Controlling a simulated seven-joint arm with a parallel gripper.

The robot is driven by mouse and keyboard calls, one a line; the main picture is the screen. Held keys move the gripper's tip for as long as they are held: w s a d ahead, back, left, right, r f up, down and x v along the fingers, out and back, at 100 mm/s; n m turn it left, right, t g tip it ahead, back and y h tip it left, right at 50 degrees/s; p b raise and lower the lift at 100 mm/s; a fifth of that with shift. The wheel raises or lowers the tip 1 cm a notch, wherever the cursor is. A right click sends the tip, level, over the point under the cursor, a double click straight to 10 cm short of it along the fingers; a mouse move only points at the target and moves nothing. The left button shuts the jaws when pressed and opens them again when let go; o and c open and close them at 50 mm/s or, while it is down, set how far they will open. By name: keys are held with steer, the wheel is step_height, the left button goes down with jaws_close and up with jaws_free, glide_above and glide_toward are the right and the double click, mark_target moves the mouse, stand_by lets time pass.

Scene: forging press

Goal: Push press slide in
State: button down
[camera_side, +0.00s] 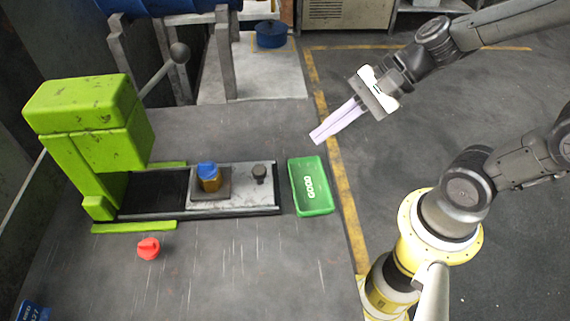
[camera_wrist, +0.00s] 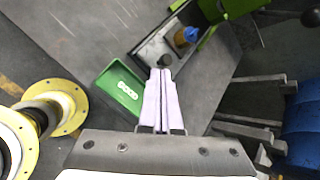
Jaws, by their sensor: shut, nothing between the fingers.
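The green press (camera_side: 95,135) stands at the left of the side view, with a lever topped by a grey ball rising from it. Its grey slide (camera_side: 240,200) sticks out to the right along a dark track. The slide carries a block with an amber and blue piece (camera_side: 208,176) and a dark knob (camera_side: 259,173) near its right end. In the wrist view the slide (camera_wrist: 150,50) lies beyond my fingertips. My gripper (camera_side: 316,139) is shut and empty, above and to the right of the slide, apart from it. It also shows in the wrist view (camera_wrist: 160,72).
A green tray marked GOOD (camera_side: 325,205) lies just right of the slide's end. A red knob-like piece (camera_side: 148,248) lies on the table in front of the press. A blue container (camera_side: 271,35) stands at the back.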

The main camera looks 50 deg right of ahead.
mark_target(223, 175)
steer(key=w+d+f+m, duration=0.4)
steer(key=f+m, duration=0.4)
steer(key=m, duration=0.1)
steer(key=shift+h, duration=0.3)
steer(key=shift+x, duration=4.8)
steer(key=shift+d+f, duration=0.1)
steer(key=w+a, duration=0.9)
steer(key=shift+w+a, duration=0.35)
steer(key=shift+a, duration=0.05)
